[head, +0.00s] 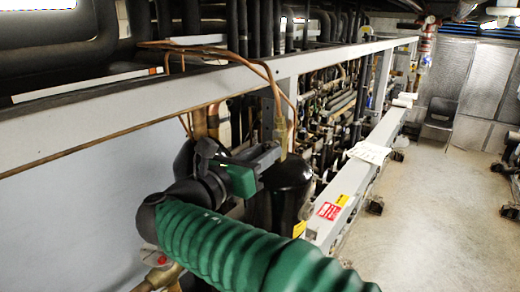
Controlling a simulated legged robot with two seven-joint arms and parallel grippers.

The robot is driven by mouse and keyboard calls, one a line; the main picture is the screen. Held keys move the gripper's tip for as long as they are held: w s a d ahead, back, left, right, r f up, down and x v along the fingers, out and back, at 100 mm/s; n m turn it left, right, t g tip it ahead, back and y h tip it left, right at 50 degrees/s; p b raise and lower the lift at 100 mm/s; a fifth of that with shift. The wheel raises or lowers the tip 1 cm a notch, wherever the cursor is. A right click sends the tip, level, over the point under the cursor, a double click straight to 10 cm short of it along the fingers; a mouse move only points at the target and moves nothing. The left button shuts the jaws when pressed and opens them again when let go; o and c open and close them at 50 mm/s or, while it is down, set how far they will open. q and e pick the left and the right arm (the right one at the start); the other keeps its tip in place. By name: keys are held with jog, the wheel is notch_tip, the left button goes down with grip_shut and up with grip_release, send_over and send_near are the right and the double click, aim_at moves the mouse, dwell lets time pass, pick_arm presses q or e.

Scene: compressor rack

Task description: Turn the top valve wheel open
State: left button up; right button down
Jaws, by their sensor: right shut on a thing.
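My right gripper (262,160) is at the end of my green-sleeved arm, which comes in from the lower right. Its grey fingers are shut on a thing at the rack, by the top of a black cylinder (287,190). The top valve wheel is not clearly visible; the gripper hides what is between its fingers, and I take it to be that wheel. A brass fitting (281,130) with thin copper pipe stands just behind the fingertips. A lower brass valve with a red and white cap (150,257) shows at lower left. My left gripper is not in view.
A long grey rack beam (120,108) crosses above the gripper. A lower grey rail (345,190) with red and yellow labels runs back at right. Dark pipes crowd the rack behind. A chair (438,120) stands far back. The concrete floor (430,215) at right is mostly clear.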

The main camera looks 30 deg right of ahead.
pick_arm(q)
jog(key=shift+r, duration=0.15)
pick_arm(e)
jog(key=shift+r, duration=0.15)
jog(key=c, duration=1.3)
grip_release()
jog(key=shift+d, duration=0.15)
jog(key=shift+o, duration=1)
jog(key=shift+w+d+n, duration=0.1)
jog(key=shift+w+n, duration=0.05)
jog(key=shift+n, duration=0.15)
jog(key=shift+w+d+f, duration=0.15)
jog(key=shift+d+f, duration=0.1)
jog(key=shift+f, duration=0.05)
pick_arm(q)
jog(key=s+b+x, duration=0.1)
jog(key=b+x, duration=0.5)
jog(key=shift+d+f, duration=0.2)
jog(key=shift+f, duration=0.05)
pick_arm(e)
jog(key=v, duration=1.7)
jog(key=shift+w, duration=0.2)
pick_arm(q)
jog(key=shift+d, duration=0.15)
pick_arm(e)
jog(key=shift+d+f, duration=0.1)
